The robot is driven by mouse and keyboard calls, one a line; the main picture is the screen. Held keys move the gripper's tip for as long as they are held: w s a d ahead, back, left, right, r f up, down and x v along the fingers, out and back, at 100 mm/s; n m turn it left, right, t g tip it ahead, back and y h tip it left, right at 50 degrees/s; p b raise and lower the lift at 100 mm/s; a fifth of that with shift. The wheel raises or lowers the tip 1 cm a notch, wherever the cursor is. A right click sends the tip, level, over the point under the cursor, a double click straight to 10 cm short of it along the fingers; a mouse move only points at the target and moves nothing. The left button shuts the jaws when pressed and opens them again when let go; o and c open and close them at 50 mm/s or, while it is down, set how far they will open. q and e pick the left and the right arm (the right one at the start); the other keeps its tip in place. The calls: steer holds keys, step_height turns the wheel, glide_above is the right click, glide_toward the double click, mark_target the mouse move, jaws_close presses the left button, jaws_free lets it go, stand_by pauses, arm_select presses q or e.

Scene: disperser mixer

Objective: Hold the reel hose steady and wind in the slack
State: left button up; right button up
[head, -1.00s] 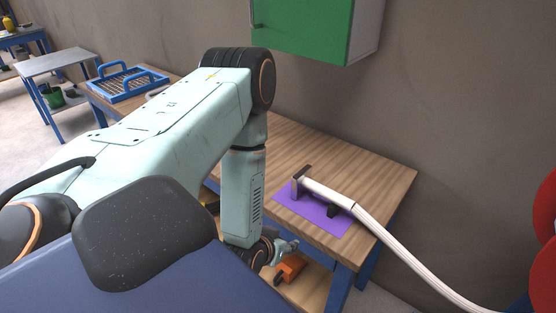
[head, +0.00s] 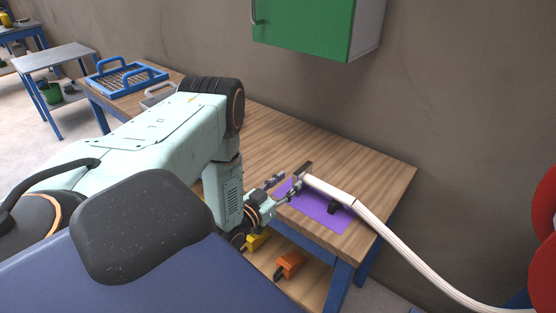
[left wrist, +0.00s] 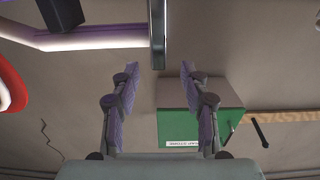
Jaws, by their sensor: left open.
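A white hose (head: 390,243) runs from the right edge up onto the wooden bench. Its straight end piece (head: 328,189) rests on dark supports over a purple mat (head: 318,212). A red reel (head: 545,240) is partly cut off at the right edge; it also shows in the left wrist view (left wrist: 12,88). My left gripper (head: 287,184) is open at the mat's left edge, close to the hose's end. In the left wrist view the fingers (left wrist: 158,72) are apart with nothing between their tips, and the pale hose (left wrist: 95,40) lies beyond, upper left. My right gripper is not seen.
A green cabinet (head: 302,25) hangs on the wall above the bench (head: 375,170). A blue-handled tray (head: 125,82) stands at the bench's far left. Orange (head: 289,264) and yellow (head: 256,242) items sit on the lower shelf. The bench top behind the mat is clear.

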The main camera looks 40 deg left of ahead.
mark_target(295, 177)
arm_select(q)
steer(key=w, duration=0.3)
steer(key=shift+w, duration=0.35)
steer(key=shift+a, duration=0.1)
steer(key=shift+c, duration=0.2)
steer(key=shift+w, duration=0.1)
steer(key=c, duration=0.3)
jaws_close()
